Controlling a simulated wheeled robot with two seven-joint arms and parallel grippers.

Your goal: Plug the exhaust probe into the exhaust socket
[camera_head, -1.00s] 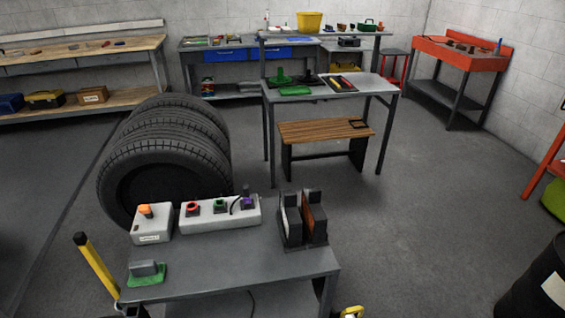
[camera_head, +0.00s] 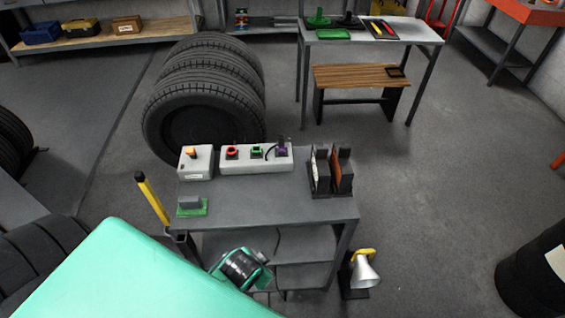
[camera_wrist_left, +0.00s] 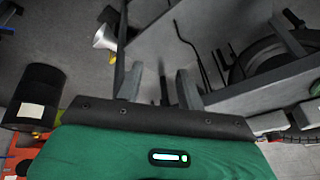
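A white socket box (camera_head: 225,167) stands at the back of the grey cart with red (camera_head: 232,152), green (camera_head: 256,151) and purple (camera_head: 282,148) fittings; a dark cable rises by the purple one. A smaller white box (camera_head: 195,172) with an orange fitting (camera_head: 191,152) stands left of it. I cannot tell which fitting is the exhaust socket, nor surely identify the exhaust probe. My left arm's teal and black end (camera_head: 240,268) is low before the cart. In the left wrist view its gripper (camera_wrist_left: 160,88) has grey fingers apart, seemingly empty. My right gripper is out of view.
The cart (camera_head: 270,205) also bears a dark upright holder (camera_head: 322,180) and a grey block on a green pad (camera_head: 192,208). A yellow post (camera_head: 152,200) stands at its left. A silver cone with a yellow handle (camera_head: 366,270) is low at its right. Tyres (camera_head: 200,120) stand behind.

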